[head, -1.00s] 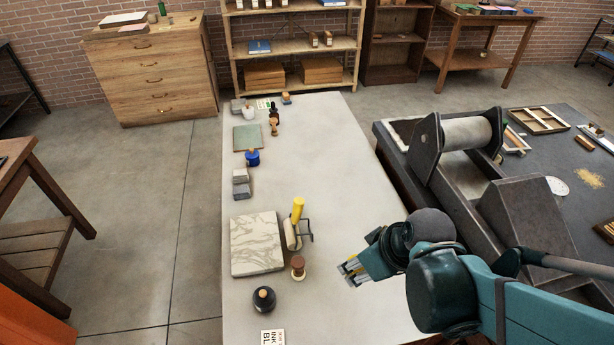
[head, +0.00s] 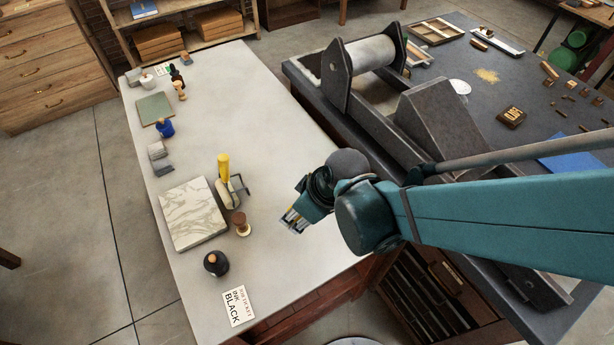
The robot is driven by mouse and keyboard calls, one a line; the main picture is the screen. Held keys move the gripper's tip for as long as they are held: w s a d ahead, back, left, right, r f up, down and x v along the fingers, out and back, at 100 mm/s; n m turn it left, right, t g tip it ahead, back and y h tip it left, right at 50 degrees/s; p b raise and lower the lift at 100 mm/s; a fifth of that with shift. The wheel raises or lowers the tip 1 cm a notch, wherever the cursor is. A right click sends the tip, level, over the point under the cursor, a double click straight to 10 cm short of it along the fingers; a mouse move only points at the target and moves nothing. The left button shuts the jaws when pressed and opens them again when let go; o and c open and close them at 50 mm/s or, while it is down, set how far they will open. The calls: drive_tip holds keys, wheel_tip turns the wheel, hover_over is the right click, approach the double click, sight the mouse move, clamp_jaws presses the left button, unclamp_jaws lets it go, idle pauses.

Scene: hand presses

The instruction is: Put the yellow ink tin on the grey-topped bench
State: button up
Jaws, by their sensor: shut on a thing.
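My gripper (head: 293,222) is shut above the right side of the bench with the pale grey top (head: 245,110) in the head view. A bit of yellow shows between its fingers. It looks like the yellow ink tin, but the fingers hide most of it and its shape cannot be made out. No other yellow tin shows. The gripper is right of a brown-topped stamp-like piece (head: 241,224) and apart from it. I cannot tell its exact height above the top.
Left of the gripper are a yellow-handled roller (head: 225,180), a marbled slab (head: 192,214), a black round container (head: 215,263) and a BLACK INK card (head: 238,307). A blue container (head: 165,128) stands farther back. The press (head: 440,135) stands on a dark table to the right. The bench's middle back is clear.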

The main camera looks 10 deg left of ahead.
drive_tip(key=shift+f, duration=0.3)
drive_tip(key=shift+f+b, duration=0.75)
drive_tip(key=shift+f, duration=1.25)
drive_tip(key=shift+f, duration=0.15)
drive_tip(key=o, duration=1.1)
drive_tip(key=shift+c, duration=0.2)
drive_tip(key=shift+r, duration=0.2)
drive_tip(key=p+v, duration=0.4)
drive_tip(key=v, duration=0.8)
